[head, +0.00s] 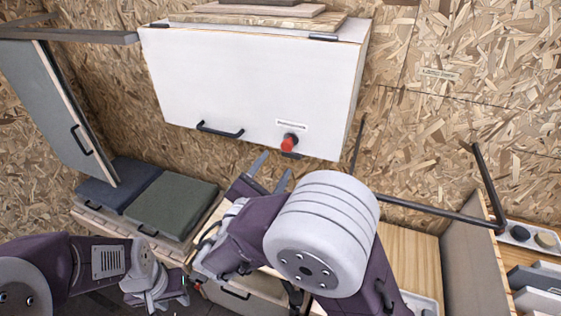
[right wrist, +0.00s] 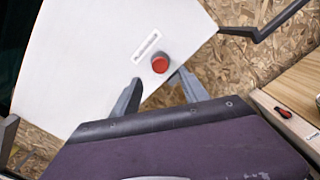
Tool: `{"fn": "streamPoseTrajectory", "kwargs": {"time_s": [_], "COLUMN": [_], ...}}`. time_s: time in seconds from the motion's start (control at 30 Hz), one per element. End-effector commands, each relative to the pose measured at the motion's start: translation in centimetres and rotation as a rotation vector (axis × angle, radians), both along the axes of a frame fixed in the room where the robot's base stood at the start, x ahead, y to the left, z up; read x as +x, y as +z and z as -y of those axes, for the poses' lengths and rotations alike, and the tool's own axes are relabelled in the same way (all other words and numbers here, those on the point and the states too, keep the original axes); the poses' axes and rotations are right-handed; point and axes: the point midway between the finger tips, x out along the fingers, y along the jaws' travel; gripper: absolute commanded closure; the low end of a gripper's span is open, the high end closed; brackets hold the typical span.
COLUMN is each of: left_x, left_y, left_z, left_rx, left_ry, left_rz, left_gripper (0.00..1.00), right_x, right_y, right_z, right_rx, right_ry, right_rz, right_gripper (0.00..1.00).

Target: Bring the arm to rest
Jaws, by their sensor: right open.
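My right arm reaches up across the middle of the head view. Its gripper (head: 275,167) is open and empty, below and left of a red knob (head: 289,142) on the white wall cabinet (head: 250,85). In the right wrist view the two fingers (right wrist: 158,82) stand apart, with the red knob (right wrist: 160,64) just beyond and between their tips. The gap in depth to the knob is hard to judge. My left gripper (head: 172,293) is low at the left of the head view, and its jaws are not clear.
The closed cabinet has a black handle (head: 220,130). A grey door (head: 55,110) hangs at the left. Blue (head: 102,188) and green (head: 172,204) cushions lie on a bench below. A dark rail (head: 435,210) crosses at right, above a wooden counter (head: 412,262).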

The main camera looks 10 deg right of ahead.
Motion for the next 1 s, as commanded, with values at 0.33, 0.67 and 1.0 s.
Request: {"fn": "streamPoseTrajectory", "kwargs": {"time_s": [0.33, 0.67, 1.0], "left_x": [0.0, 0.0, 0.0], "left_y": [-0.4, -0.4, -0.6], "left_z": [0.0, 0.0, 0.0], "left_rx": [0.0, 0.0, 0.0], "left_ry": [0.0, 0.0, 0.0], "left_rz": [0.0, 0.0, 0.0], "left_gripper": [0.64, 0.64, 0.64], "right_x": [-1.3, -0.9, -12.4], "right_y": [0.1, 0.2, -7.5], "right_z": [-0.9, 1.2, 23.1], "right_rx": [0.0, 0.004, 0.418], "right_ry": [-0.001, -0.053, -0.861], "right_rz": [0.0, 0.003, -0.174], "right_gripper": [0.48, 0.48, 0.48]}}
